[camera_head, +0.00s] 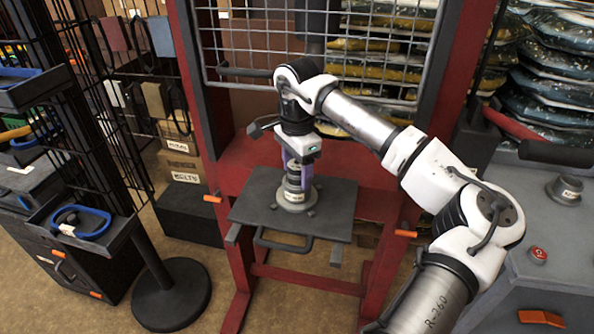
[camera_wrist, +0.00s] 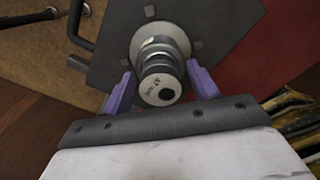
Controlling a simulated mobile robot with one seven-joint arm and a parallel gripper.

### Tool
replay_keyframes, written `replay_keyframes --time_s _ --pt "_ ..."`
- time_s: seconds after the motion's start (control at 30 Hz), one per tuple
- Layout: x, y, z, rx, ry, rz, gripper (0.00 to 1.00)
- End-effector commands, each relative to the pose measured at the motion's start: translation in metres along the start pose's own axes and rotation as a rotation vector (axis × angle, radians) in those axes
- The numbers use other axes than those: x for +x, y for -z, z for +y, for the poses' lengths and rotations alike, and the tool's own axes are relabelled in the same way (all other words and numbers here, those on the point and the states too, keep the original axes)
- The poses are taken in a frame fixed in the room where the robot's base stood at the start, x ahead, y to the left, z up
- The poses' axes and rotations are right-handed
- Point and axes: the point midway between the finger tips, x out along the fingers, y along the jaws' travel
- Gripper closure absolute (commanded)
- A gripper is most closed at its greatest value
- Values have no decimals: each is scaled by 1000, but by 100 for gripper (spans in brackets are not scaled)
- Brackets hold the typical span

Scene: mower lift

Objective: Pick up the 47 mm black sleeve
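A stepped metal stack (camera_head: 295,190) with silver and dark grey bands stands upright on the dark press plate (camera_head: 335,205). In the wrist view, the stack (camera_wrist: 161,86) shows end-on, with a small dark hole and tiny lettering too small to read. I cannot tell which band, if any, is the 47 mm black sleeve. My gripper (camera_head: 298,172) points down over the stack. In the wrist view, the purple fingers of my gripper (camera_wrist: 158,74) stand apart on either side of the stack, with narrow gaps beside its near end. Contact lower down is unclear.
A labelled metal cylinder (camera_head: 565,190) stands on the grey machine at right. A black wire rack (camera_head: 85,120) and a round black base (camera_head: 172,295) stand at left.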

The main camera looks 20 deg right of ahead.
Motion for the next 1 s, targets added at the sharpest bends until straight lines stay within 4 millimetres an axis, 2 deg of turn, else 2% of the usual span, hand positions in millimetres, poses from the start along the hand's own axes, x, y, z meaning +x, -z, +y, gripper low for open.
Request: replay_keyframes --time_s 0.03,0.4,0.43,0.77,1.0 --pt "0 0 0 0 0 0 48" --pt "-1 0 0 0 0 0 96" --pt "-1 0 0 0 1 1 98" --pt "-4 0 0 1 2 2 98" --pt "-26 1 -1 2 3 4 98"
